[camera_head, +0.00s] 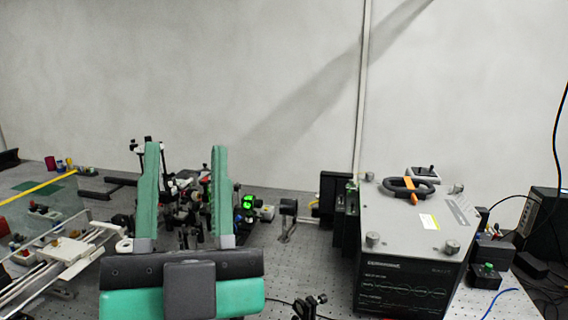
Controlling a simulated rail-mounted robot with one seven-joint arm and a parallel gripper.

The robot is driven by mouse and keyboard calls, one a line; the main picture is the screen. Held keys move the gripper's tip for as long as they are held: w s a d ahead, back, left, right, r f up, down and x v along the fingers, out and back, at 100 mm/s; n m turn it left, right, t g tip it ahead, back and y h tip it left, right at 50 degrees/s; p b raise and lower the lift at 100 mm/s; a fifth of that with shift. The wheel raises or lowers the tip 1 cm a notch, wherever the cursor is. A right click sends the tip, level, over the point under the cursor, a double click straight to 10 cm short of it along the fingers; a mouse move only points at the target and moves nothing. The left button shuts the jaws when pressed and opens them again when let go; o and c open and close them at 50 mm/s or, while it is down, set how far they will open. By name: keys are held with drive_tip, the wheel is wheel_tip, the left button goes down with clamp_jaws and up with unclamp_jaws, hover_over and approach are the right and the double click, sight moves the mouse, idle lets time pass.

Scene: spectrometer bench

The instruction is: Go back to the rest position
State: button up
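My gripper (186,150) is at the lower left of the head view. Its two long green fingers are spread wide apart and point away from me, over the optics on the bench. The gap between them holds nothing that I can make out. Small optical mounts (187,205) show through the gap, behind the fingers. The dark and green gripper body hides part of the bench in front. Whether the fingers touch anything cannot be told.
A large grey-topped instrument box (418,225) stands at the right, with a black coiled cable (408,187) on top. A rail stage (62,250) is at the left. Small black boxes (493,252) stand at the far right. The space above the bench, before the wall, looks clear.

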drive_tip(key=s+d+f+n+g+h+p, duration=0.1)
drive_tip(key=s+d+f+n+g+h, duration=0.15)
drive_tip(key=s+d+g, duration=0.4)
wheel_tip(320, 180, up, 38)
drive_tip(key=w+d+t+p, duration=0.1)
drive_tip(key=t+p, duration=0.1)
drive_tip(key=p, duration=3.6)
drive_tip(key=shift+d+h, duration=0.3)
drive_tip(key=shift+h, duration=0.05)
drive_tip(key=shift+f, duration=0.15)
